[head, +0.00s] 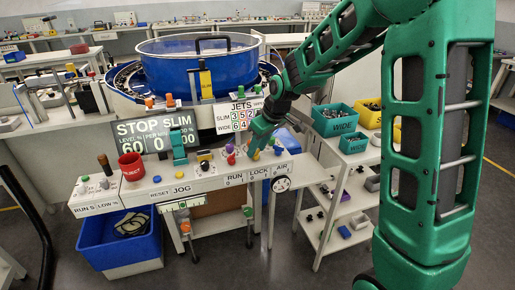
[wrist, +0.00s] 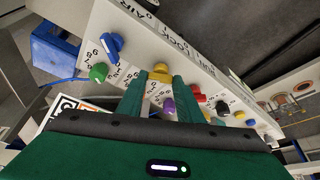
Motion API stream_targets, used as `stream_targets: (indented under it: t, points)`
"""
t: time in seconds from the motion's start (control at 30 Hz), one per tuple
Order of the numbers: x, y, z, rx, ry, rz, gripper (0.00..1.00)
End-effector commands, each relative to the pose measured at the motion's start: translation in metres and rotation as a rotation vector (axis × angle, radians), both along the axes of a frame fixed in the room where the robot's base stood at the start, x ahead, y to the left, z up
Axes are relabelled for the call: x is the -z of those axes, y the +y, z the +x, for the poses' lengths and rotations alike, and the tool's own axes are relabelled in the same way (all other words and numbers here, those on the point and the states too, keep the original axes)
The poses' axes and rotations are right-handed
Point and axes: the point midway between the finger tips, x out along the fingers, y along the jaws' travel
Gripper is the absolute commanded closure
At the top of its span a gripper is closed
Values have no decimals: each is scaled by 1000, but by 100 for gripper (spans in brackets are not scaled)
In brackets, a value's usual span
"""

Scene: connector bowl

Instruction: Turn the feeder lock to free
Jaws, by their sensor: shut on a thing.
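A yellow knob (wrist: 160,72) sits on the pale control panel (wrist: 130,40), close to the panel's LOCK lettering in the wrist view. My gripper (wrist: 159,82) has its two green fingers on either side of this knob and is shut on it. In the head view my gripper (head: 257,148) reaches down to the panel (head: 205,180) above the LOCK label (head: 260,173), and the knob is mostly hidden. The knob's setting cannot be read.
A blue knob (wrist: 112,44) and a green knob (wrist: 98,72) are on one side of my fingers. A purple knob (wrist: 168,105) and a red knob (wrist: 197,93) are close by.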

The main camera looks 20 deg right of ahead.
Motion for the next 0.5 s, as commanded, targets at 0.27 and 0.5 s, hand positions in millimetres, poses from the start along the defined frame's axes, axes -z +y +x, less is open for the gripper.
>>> stream_targets:
  t: [0.27,0.5]
  points:
    - [0,-4,2,-176,-1,-1,90]
    - [0,-5,3,-260,-2,-2,90]
